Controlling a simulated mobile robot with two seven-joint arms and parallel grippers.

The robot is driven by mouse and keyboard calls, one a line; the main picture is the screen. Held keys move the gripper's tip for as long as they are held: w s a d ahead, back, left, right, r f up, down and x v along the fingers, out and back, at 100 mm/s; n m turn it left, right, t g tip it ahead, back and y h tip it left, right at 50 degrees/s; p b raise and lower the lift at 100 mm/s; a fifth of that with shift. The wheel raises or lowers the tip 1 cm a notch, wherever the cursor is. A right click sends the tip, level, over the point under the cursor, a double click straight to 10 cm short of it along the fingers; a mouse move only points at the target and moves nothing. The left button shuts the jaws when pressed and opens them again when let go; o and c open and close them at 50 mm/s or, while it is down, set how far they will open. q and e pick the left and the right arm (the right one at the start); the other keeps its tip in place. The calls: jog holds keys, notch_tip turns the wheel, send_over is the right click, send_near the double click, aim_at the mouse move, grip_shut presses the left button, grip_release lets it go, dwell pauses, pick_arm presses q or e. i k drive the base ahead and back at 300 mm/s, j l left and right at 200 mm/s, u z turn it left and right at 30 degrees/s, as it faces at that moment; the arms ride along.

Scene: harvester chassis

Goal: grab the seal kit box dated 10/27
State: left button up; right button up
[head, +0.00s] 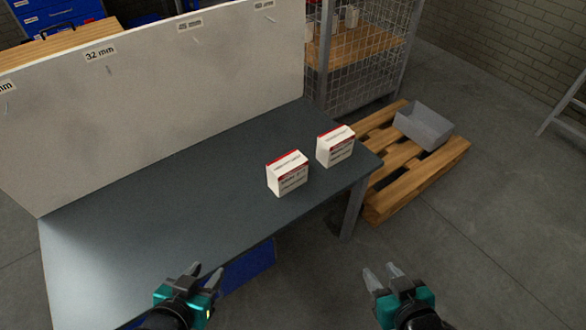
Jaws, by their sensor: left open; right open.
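Two white boxes with red bands stand upright on the grey table (170,185), towards its right end. The nearer box (288,176) is left of the farther box (336,148), with a small gap between them. Both carry printed labels, but the text is too small to read, so I cannot tell which is dated 10/27. My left gripper (208,270) is open and empty near the table's front edge. My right gripper (382,270) is open and empty over the floor, right of the table. Both are nearer than the boxes and apart from them.
A pale upright panel (150,100) with size labels such as 32 mm runs along the table's back. A wooden pallet (400,180) with a grey bin (424,126) lies right of the table. A mesh cage (360,60) stands behind. A blue container (250,267) is below the table.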

aim_at(284, 174)
jog(key=i+l, duration=0.25)
jog(key=l, duration=0.15)
jog(key=i+l, duration=0.3)
jog(key=l, duration=0.15)
jog(key=i+l+u, duration=0.15)
jog(key=l+u, duration=0.2)
jog(key=i+l+u, duration=0.1)
jog(key=l+u, duration=0.2)
